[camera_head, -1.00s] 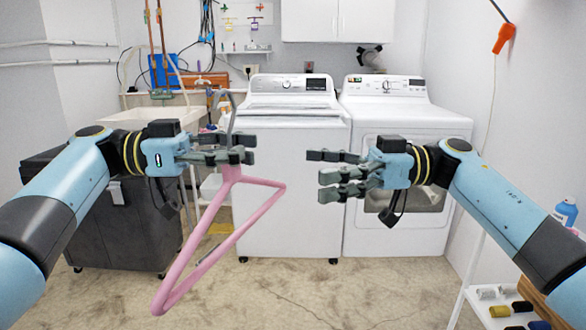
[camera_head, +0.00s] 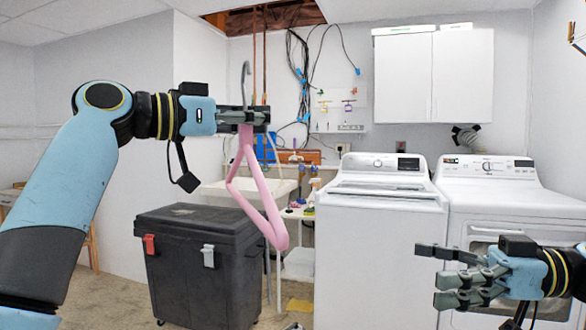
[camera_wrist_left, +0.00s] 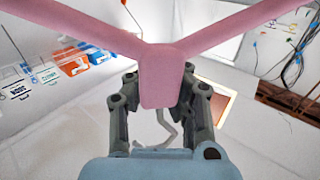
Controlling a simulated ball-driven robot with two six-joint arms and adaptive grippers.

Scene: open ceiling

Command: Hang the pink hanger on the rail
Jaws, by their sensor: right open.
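The pink hanger (camera_head: 264,188) hangs from my left gripper (camera_head: 262,116), which is shut on its neck just below the grey hook. The hook points up above the fingers, and the triangular body hangs below, seen at an angle. In the left wrist view the hanger's neck (camera_wrist_left: 162,80) sits between the fingers, and its two arms spread out to the sides; the hook lies partly behind the fingers. My right gripper (camera_head: 460,276) is open and empty at the lower right, in front of the dryer. I cannot make out a rail in the current head view.
A dark lidded bin (camera_head: 205,250) stands below the hanger, with a sink (camera_head: 225,190) behind it. A washer (camera_head: 375,250) and a dryer (camera_head: 530,205) stand to the right, under a white wall cabinet (camera_head: 430,80). Open air surrounds the raised hanger.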

